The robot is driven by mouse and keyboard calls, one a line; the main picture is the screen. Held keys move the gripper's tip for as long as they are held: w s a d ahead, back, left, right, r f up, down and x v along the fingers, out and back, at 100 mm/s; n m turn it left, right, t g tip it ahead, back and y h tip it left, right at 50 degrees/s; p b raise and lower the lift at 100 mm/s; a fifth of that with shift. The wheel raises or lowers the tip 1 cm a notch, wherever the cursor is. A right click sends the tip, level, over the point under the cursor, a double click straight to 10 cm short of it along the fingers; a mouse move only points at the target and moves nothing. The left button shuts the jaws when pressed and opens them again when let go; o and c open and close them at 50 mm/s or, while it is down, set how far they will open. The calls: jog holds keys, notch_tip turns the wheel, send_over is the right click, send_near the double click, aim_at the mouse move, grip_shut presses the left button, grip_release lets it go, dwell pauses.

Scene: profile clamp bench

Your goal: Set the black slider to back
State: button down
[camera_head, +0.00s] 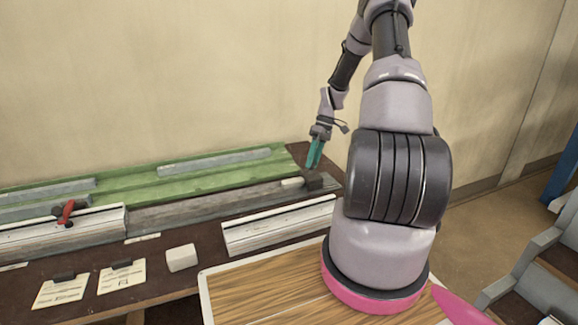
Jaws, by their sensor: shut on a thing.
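The black slider (315,182) is a small dark block at the right end of the long grey rail, near the back right of the bench. My gripper (313,166), with teal fingers, points down at it from above. The fingertips meet the top of the block and are shut on it. The fingers hide part of its top. The view is small and distant, so I cannot make out the exact grip or any position marks.
A pale block (292,184) lies just left of the slider. A white profile (280,226) lies in front. A green bed (150,182) with grey bars runs behind. A red-handled clamp (66,212), a white block (182,258) and cards (122,277) with dark clips are at left.

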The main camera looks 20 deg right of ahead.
jog(key=d, duration=0.6)
jog(key=shift+w+d, duration=0.1)
jog(key=c, duration=0.5)
grip_release()
jog(key=shift+d, duration=0.1)
jog(key=shift+r, duration=0.15)
jog(key=v, duration=1)
jog(key=shift+r, duration=0.25)
